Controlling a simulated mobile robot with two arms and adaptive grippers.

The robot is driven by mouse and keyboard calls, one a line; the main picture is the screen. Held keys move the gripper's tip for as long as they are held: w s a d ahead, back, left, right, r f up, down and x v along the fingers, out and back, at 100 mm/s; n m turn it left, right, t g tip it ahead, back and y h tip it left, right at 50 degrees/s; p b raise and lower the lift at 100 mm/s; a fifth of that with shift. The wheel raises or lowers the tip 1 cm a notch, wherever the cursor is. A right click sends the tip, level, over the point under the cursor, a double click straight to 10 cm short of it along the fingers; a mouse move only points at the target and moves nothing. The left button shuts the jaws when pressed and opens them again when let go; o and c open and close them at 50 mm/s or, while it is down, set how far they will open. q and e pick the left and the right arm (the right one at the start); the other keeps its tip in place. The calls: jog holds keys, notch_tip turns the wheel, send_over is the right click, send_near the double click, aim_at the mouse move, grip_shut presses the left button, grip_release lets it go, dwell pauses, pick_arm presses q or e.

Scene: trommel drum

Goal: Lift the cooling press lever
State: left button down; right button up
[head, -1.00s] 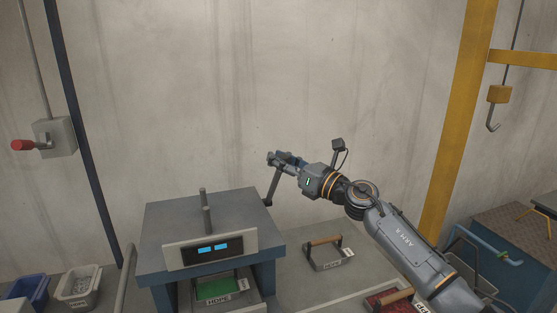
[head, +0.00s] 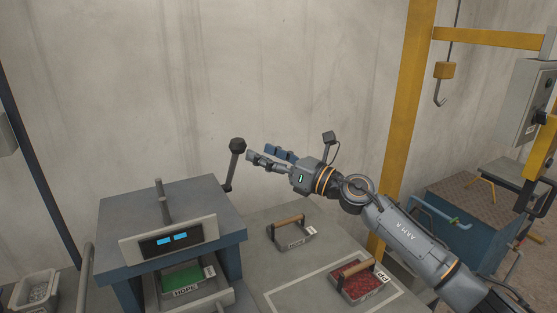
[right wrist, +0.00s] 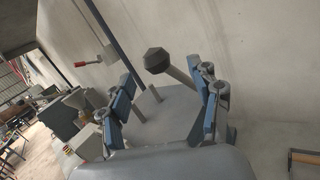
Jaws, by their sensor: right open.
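The cooling press (head: 185,200) is a blue-grey box with a display on its front. Its lever (head: 230,175) stands up at the press's right side, leaning slightly right, with a dark faceted knob (head: 237,145) on top. My right gripper (head: 258,158) is open and empty, just right of the knob and apart from it. In the right wrist view, the knob (right wrist: 156,61) appears between the two spread blue-padded fingers, and part of its shaft passes behind the right finger. My left gripper is not in view.
A green-filled HDPE tray (head: 182,280) sits in the press opening. An empty-looking handled tray (head: 290,235) and a red-filled one (head: 358,285) lie on the bench to the right. A yellow post (head: 403,100) and hanging hook (head: 440,98) stand behind my arm.

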jog(key=shift+v, duration=1.9)
